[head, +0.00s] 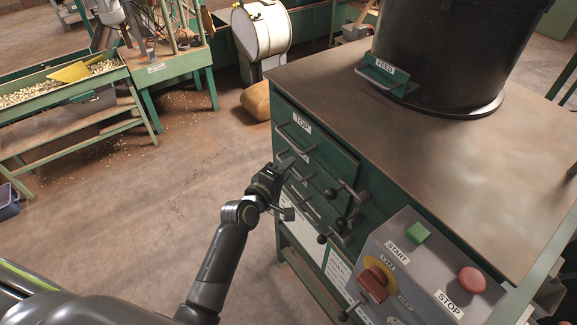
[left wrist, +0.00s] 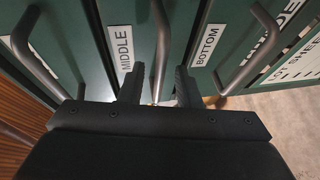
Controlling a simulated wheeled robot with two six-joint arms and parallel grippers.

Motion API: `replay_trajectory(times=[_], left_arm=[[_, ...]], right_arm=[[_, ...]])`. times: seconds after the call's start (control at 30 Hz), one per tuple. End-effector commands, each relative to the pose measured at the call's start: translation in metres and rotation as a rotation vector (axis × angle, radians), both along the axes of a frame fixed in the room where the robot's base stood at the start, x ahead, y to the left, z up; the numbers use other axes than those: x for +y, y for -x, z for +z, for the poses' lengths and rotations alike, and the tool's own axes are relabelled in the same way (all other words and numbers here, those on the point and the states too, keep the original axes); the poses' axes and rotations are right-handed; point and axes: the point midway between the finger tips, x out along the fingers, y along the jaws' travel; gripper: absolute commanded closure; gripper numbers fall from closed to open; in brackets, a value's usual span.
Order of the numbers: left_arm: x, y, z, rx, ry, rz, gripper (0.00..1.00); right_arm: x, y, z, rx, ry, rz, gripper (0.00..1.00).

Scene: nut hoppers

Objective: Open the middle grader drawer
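The grader is a green cabinet with a brown top (head: 430,150). Its top drawer carries a TOP label (head: 302,122). In the left wrist view the MIDDLE label (left wrist: 122,48) stands beside an upright bar handle (left wrist: 160,35), the middle drawer's handle. The BOTTOM label (left wrist: 208,45) and its handle (left wrist: 252,52) are to the right. My left gripper (left wrist: 158,85) is open, one finger on each side of the middle handle, with gaps showing. In the head view my left gripper (head: 284,166) is at the drawer fronts and hides part of the middle one. My right gripper is not in view.
Levers with black knobs (head: 332,193) stick out right of the handles. A grey control box (head: 440,275) with START and STOP buttons stands at the front right. A black FEED hopper (head: 450,50) stands on top.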

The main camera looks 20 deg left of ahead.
Motion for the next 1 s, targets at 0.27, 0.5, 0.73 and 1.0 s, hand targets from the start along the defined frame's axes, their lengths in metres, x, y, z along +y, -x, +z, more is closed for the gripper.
replay_trajectory(times=[0.27, 0.5, 0.73, 1.0], left_arm=[[-0.0027, -0.01, -0.002, 0.0, 0.0, 0.0, 0.7], [-0.0025, -0.0099, -0.0019, 0.0, 0.0, 0.0, 0.75], [-0.0025, -0.0098, -0.0019, 0.0, 0.0, 0.001, 1.0], [-0.0024, -0.0097, -0.0021, 0.001, 0.0, 0.0, 1.0]], right_arm=[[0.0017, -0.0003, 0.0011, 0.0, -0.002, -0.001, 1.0], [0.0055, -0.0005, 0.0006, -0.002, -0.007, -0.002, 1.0], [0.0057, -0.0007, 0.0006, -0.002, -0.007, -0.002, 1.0], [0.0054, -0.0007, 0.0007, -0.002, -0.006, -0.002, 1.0]])
